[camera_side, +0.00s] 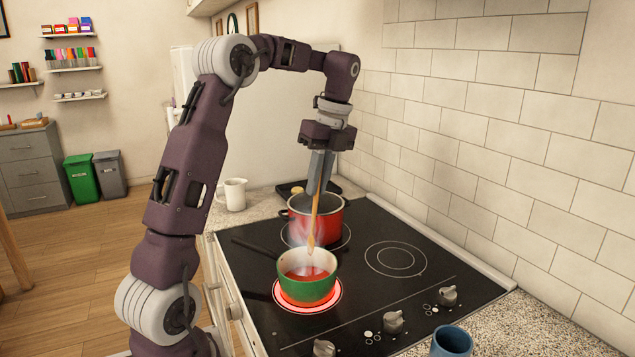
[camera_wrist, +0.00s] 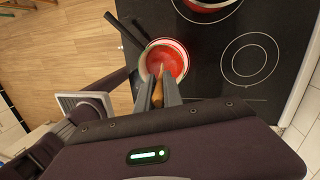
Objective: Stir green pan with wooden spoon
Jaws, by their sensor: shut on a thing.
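The green pan (camera_side: 306,290) sits on the glowing front burner with red liquid inside and steam rising from it. Its green rim and red contents also show in the wrist view (camera_wrist: 166,62). My gripper (camera_side: 320,185) points down and is shut on the wooden spoon (camera_side: 313,222). The spoon hangs nearly upright, its lower end by the pan's far rim in the side view. In the wrist view the spoon (camera_wrist: 157,94) is between my fingers (camera_wrist: 158,92), its tip overlapping the pan's opening. I cannot tell whether the tip touches the liquid.
A red pot (camera_side: 331,222) stands on the burner behind the pan. A dark handle (camera_side: 257,246) extends left of the pan. A white mug (camera_side: 235,193) is on the back-left counter, and a blue cup (camera_side: 451,342) is at the front. The right burner (camera_side: 396,259) is bare; a tiled wall bounds the right.

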